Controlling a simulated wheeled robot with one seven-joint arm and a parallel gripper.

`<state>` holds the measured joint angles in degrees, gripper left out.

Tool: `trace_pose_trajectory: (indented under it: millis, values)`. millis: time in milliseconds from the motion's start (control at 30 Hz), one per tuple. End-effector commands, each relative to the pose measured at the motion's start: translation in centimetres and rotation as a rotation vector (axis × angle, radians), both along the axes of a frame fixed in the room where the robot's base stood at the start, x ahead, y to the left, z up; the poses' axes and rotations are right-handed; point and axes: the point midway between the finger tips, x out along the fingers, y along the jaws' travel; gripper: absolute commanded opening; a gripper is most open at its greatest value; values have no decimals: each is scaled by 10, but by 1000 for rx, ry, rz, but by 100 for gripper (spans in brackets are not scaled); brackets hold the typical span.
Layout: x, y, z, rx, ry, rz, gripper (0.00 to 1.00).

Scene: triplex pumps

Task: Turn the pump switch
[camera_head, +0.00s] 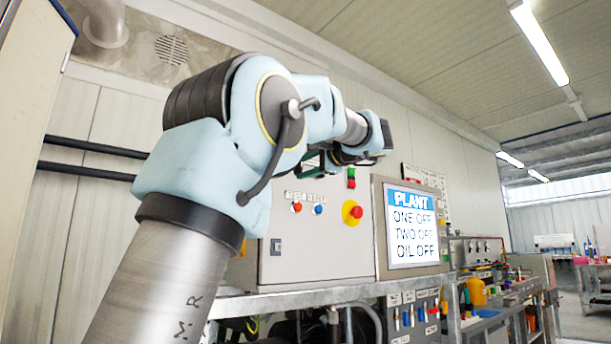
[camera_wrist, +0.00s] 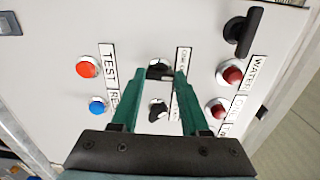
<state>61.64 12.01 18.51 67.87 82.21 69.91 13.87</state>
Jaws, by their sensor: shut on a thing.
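In the wrist view, two black rotary switches with white edges sit one above the other on the pale control panel: an upper switch (camera_wrist: 160,70) and a lower switch (camera_wrist: 158,111). Each has a small white label beside it, too small to read surely. My gripper (camera_wrist: 158,73) has its green fingers on either side of the upper switch, shut on it. The lower switch lies between the fingers nearer the palm, not gripped. In the head view my arm hides these switches and most of the gripper. The screen (camera_head: 412,226) reads PLANT, ONE OFF, TWO OFF, OIL OFF.
An orange-red button (camera_wrist: 86,67) and a blue button (camera_wrist: 97,106) are left of the fingers. Two red lamps or buttons (camera_wrist: 231,74) and a black handle (camera_wrist: 245,30) are to the right. A red emergency knob on yellow (camera_head: 354,212) sits beside the screen.

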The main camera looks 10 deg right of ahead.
Motion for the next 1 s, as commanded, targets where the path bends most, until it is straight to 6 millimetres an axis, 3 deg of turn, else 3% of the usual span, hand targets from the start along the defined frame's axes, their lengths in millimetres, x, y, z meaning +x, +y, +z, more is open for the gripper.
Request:
trace_pose_trajectory:
  millis: [600, 633, 867, 1000]
  values:
    - [0, 0, -1, -40, -17, 1, 0]
    - [0, 0, -1, -40, -17, 1, 47]
    - [0, 0, -1, -39, -18, 1, 73]
    - [0, 0, 0, -39, -18, 1, 75]
